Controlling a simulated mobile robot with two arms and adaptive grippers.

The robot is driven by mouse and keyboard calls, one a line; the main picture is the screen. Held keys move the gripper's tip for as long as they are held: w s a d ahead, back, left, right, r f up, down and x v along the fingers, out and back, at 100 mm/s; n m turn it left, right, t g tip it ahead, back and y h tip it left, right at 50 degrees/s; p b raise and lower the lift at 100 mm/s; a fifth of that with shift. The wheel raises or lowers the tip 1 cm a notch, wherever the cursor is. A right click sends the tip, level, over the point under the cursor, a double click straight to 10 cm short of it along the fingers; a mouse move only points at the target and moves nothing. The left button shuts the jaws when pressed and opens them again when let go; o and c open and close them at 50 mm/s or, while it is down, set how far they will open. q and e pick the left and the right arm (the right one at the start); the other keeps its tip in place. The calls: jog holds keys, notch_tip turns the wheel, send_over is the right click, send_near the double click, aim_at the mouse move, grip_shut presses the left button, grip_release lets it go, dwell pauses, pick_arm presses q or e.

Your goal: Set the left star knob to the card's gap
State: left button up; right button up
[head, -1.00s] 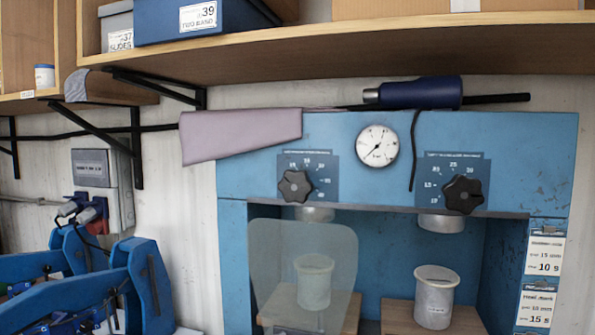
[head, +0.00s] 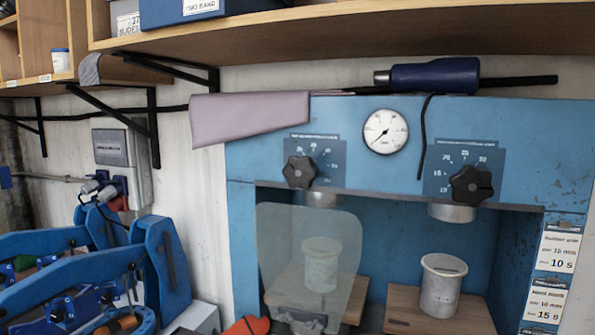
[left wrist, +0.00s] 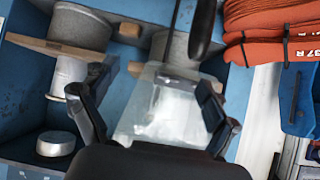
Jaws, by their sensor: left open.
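The left star knob (head: 300,172), black and lobed, sits on the blue press front over a dark numbered scale plate; its pointer setting is too small to read. The right star knob (head: 471,184) has a similar plate. Two white cards hang at the press's right side: an upper card (head: 560,250) and a lower card (head: 545,302), with gap and seconds lines in small print. My left gripper (left wrist: 155,112) is open and empty in the left wrist view, fingers on either side of a clear panel. In the head view a dark part shows low behind the clear shield, perhaps this gripper.
The clear shield (head: 310,260) hangs in front of the left press opening. A pinkish flap (head: 250,118) and a blue-handled tool (head: 435,75) lie along the press top, under a wooden shelf (head: 350,30). Blue clamps (head: 165,265) stand at left. Orange soles (left wrist: 265,20) show in the wrist view.

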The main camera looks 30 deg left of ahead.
pick_arm(q)
jog(key=w+a+r+n+t+y, duration=0.1)
jog(key=a+r+n+t, duration=0.1)
jog(key=r, duration=0.7)
jog(key=w+a+r+n+t, duration=0.1)
jog(key=a+r+t, duration=0.1)
jog(key=r, duration=0.7)
jog(key=n+t+y+p, duration=0.1)
jog(key=n+t+p, duration=0.2)
jog(key=n, duration=0.1)
send_near(297, 172)
jog(key=p+x, duration=0.2)
jog(key=x, duration=0.7)
jog(key=shift+r+p, duration=0.15)
jog(key=shift+p, duration=0.15)
jog(key=shift+w+a, duration=0.1)
jog(key=shift+w, duration=0.55)
pick_arm(e)
jog(key=r, duration=0.5)
jog(key=shift+w+d+r, duration=0.15)
jog(key=shift+w+r, duration=0.05)
jog(key=shift+r, duration=0.2)
pick_arm(q)
jog(key=shift+c, duration=0.8)
jog(key=c, duration=1)
pick_arm(e)
jog(key=shift+d, duration=0.1)
